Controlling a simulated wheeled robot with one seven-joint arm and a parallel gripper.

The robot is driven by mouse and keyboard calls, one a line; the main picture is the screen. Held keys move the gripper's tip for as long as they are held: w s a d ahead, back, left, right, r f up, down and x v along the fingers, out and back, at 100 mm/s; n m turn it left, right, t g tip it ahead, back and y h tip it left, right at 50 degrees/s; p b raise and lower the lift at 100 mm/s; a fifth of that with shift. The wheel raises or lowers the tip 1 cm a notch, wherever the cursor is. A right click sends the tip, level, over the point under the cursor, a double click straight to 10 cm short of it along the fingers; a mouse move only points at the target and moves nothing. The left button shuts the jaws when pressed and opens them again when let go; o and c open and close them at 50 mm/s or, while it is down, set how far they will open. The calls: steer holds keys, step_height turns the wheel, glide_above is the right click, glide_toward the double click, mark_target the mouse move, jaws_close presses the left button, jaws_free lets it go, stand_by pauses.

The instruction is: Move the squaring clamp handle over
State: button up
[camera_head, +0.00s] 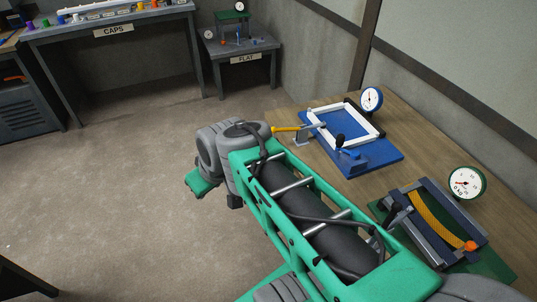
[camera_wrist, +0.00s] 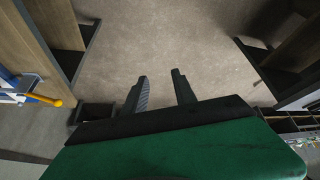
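A blue fixture plate (camera_head: 376,157) lies on the wooden bench at the right, with a white square frame (camera_head: 362,112) on it. A grey lever with a yellow handle (camera_head: 286,128) sticks out from the fixture's left side, over the bench edge. A blue clamp with a black knob (camera_head: 341,140) sits at the plate's front. The yellow handle also shows in the wrist view (camera_wrist: 46,100) at the far left. My gripper (camera_wrist: 161,90) is open and empty, its two fingers apart over bare floor. In the head view my arm hides the fingers and part of the bench edge.
A second fixture with a yellow mesh strip (camera_head: 437,219) and an orange knob stands nearer on the bench. Dial gauges (camera_head: 372,99) stand beside both fixtures. Tables marked CAPS (camera_head: 113,31) and FLAT (camera_head: 245,59) are at the back. The floor (camera_head: 105,165) at left is clear.

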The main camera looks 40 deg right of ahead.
steer(key=w+d+f+n+t+b, duration=0.2)
steer(key=w+d+f+t+b, duration=0.2)
steer(key=w+d+f+b, duration=0.4)
steer(key=t+h+b, duration=0.5)
steer(key=t+b, duration=0.3)
steer(key=b, duration=0.8)
glide_toward(275, 132)
steer(key=w, duration=0.2)
steer(key=shift+d+n+h+p, duration=0.1)
steer(key=shift+n+h+p, duration=0.2)
steer(key=shift+n+p, duration=0.1)
steer(key=p+x, duration=0.6)
steer(key=x, duration=0.1)
steer(key=shift+w, duration=0.3)
steer(key=shift+c, duration=0.2)
steer(key=shift+f, duration=0.1)
steer(key=shift+c, duration=0.6)
steer(key=shift+s, duration=0.1)
steer(key=c, duration=0.5)
